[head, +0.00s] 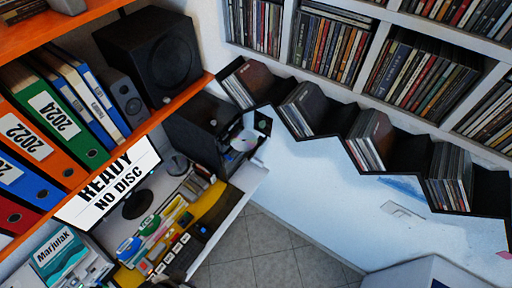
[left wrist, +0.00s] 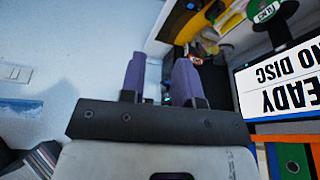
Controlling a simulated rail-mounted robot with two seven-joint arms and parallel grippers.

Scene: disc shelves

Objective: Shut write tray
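A black computer tower (head: 200,122) stands at the back corner of the desk in the head view. A dark tray (head: 233,130) appears to stick out from its right side, with a pale silver disc (head: 243,141) on it. The tray's far edge is hard to make out. My left gripper (left wrist: 162,78) shows in the left wrist view with its two purple fingers apart and nothing visible held between them. A dark unit with a small cyan light lies beyond the fingers. I cannot clearly pick this gripper out in the head view. My right gripper is not in view.
A monitor (head: 110,186) reads "READY NO DISC". Above it, an orange shelf (head: 150,122) carries binders and a speaker (head: 150,52). A black stepped rack (head: 330,137) of discs runs along the wall. Small items crowd the desk. Tiled floor (head: 262,250) is open below.

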